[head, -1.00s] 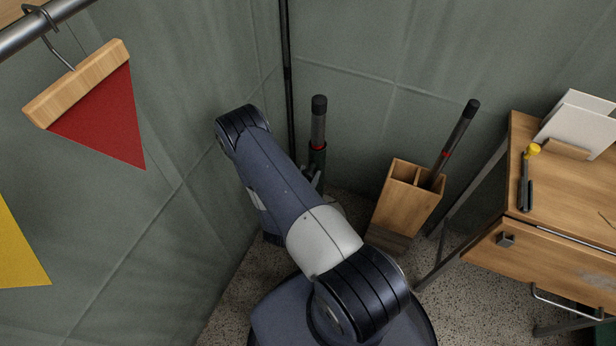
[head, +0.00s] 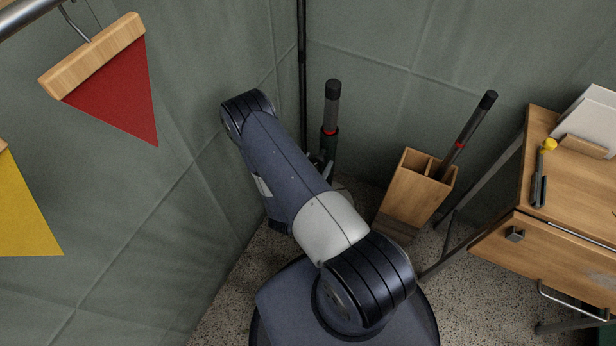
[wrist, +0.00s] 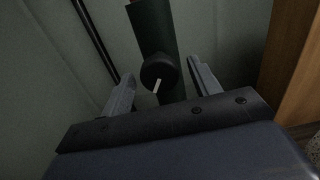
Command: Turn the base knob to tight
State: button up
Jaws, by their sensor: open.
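A round black knob (wrist: 158,68) sits on the face of a dark green post (wrist: 152,28) in the wrist view. A short white mark on the knob points down and slightly left. My gripper (wrist: 161,72) is open, with one finger on each side of the knob and visible gaps between. In the head view the green post (head: 328,146) holds a grey pole (head: 332,105) with a black cap and a red ring.
A wooden bin (head: 408,192) with a second pole (head: 466,135) stands right of the post. A wooden desk (head: 560,185) is farther right. Grey-green fabric walls close in behind and left. Red (head: 122,95) and yellow (head: 25,210) pennants hang at the left.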

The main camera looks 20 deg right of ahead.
jog(key=v, duration=0.9)
jog(key=shift+s, duration=0.1)
dwell(0.5)
jog(key=x, duration=1)
jog(key=shift+w+d, duration=0.2)
jog(key=shift+w, duration=0.05)
jog(key=shift+s+a, duration=0.1)
jog(key=shift+a, duration=0.05)
